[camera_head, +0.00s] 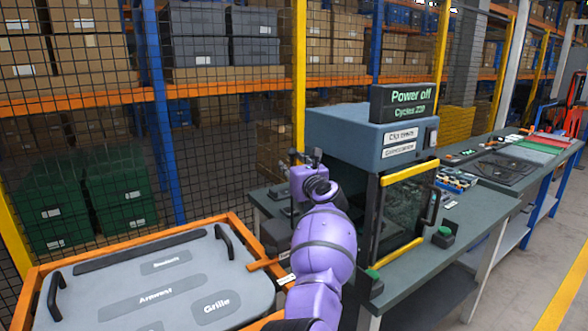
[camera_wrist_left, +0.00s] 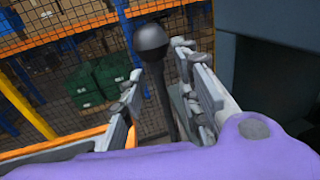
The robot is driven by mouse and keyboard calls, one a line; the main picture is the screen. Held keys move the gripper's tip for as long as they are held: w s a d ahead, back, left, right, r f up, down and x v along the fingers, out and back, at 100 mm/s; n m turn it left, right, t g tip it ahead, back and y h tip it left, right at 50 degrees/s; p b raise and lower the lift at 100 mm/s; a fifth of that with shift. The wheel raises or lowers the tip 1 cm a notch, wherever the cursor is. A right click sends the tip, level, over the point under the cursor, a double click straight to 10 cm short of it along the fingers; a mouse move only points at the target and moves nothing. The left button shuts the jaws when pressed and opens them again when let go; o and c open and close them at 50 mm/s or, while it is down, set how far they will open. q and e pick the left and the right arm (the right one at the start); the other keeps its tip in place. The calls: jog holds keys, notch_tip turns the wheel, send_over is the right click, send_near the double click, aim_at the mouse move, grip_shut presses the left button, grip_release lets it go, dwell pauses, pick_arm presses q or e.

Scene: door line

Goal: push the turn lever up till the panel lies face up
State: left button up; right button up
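A grey panel (camera_head: 100,285) with labels and two dark handles lies in an orange frame at the lower left of the head view, labelled side showing. The turn lever, a dark rod with a black ball knob (camera_wrist_left: 151,39), stands between the fingers of my left gripper (camera_wrist_left: 158,68) in the left wrist view. The fingers are apart, one on each side of the rod; I cannot tell whether either touches it. In the head view my left gripper (camera_head: 304,160) is beyond my purple arm, which hides the lever's lower part. My right gripper is out of view.
A blue-grey machine (camera_head: 365,135) with a "Power off" display (camera_head: 402,103) stands just right of my left arm. A mesh fence (camera_head: 215,140) with a yellow post runs behind. Green bins (camera_head: 118,190) stand beyond it. The workbench (camera_head: 480,215) continues right.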

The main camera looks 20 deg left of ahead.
pick_arm(q)
jog(key=v, duration=1.2)
jog(key=shift+r, duration=0.3)
jog(key=shift+f, duration=0.1)
